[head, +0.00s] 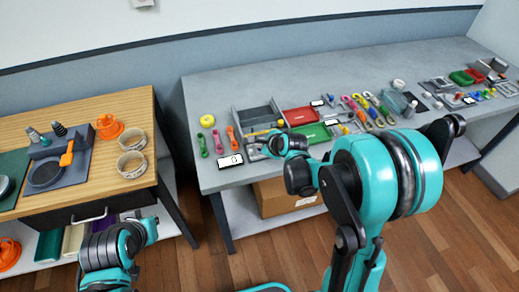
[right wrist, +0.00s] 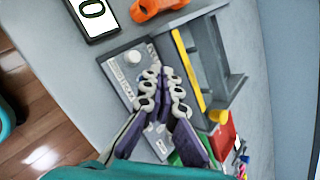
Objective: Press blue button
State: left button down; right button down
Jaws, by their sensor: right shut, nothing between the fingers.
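No blue button can be made out in either view. A grey panel (right wrist: 118,70) with a white knob (right wrist: 133,56) and small printed labels lies on the grey bench in the right wrist view. My right gripper (right wrist: 165,74) is shut and empty, its fingertips over this panel. It hides part of the panel, and contact cannot be told. In the head view the right gripper (head: 268,148) is small and partly covered by my arm at the bench's front edge.
A display reading 0 (head: 230,161) lies left of the panel. A grey open holder with a yellow strip (right wrist: 190,70) stands right of it. Red (head: 300,116) and green (head: 312,133) trays and several coloured tools lie farther right. A wooden table (head: 95,190) stands at left.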

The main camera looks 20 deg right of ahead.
jog(key=shift+f+b, duration=0.4)
jog(key=shift+f, duration=0.1)
dwell(0.6)
dwell(0.3)
jog(key=shift+r+p, duration=0.65)
jog(key=shift+r, duration=0.2)
jog(key=shift+r, duration=0.1)
notch_tip(320, 180, up, 5)
jog(key=p, duration=0.3)
jog(key=shift+p, duration=0.4)
